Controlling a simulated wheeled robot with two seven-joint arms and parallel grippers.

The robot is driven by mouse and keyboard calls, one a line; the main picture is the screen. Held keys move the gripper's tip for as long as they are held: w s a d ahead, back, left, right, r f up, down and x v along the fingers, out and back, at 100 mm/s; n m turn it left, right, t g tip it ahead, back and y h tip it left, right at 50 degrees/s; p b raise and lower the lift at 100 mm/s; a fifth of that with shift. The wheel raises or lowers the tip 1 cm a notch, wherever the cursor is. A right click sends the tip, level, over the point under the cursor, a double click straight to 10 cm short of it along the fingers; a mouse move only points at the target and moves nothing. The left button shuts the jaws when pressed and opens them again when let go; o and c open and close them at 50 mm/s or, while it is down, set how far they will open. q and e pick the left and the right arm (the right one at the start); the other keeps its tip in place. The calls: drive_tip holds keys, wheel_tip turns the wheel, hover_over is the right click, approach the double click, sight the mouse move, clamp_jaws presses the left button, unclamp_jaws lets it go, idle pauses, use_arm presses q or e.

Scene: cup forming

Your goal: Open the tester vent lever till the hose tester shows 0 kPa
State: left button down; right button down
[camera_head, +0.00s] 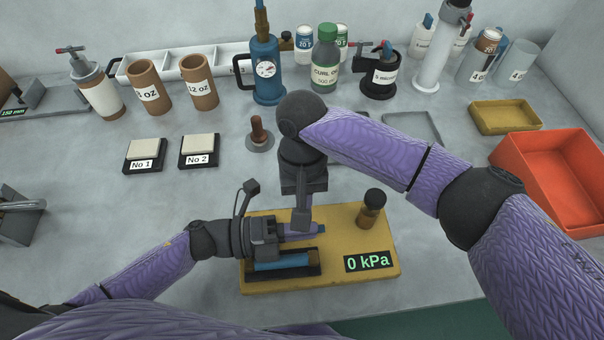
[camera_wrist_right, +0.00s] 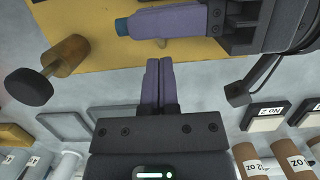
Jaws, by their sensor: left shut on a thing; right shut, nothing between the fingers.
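The hose tester is a yellow board (camera_head: 335,280) with a display (camera_head: 367,262) that reads 0 kPa. A brass fitting with a black knob (camera_head: 374,196), which looks like the vent lever, stands at its back right; it also shows in the right wrist view (camera_wrist_right: 55,68). My left gripper (camera_head: 304,231) is shut over the board on a small blue piece (camera_wrist_right: 122,27), mostly hidden between its fingers. My right gripper (camera_head: 301,223) is shut and empty, close behind the left fingers; its purple fingers touch each other in the wrist view (camera_wrist_right: 155,82).
A blue cylinder (camera_head: 282,263) lies in a black cradle at the board's front left. A plunger with a brown handle (camera_head: 258,132) stands behind. An orange bin (camera_head: 545,170) and a yellow tray (camera_head: 505,116) are at right. The counter right of the board is clear.

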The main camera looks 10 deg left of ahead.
drive_tip(key=shift+s+d, duration=0.25)
drive_tip(key=shift+s, duration=0.55)
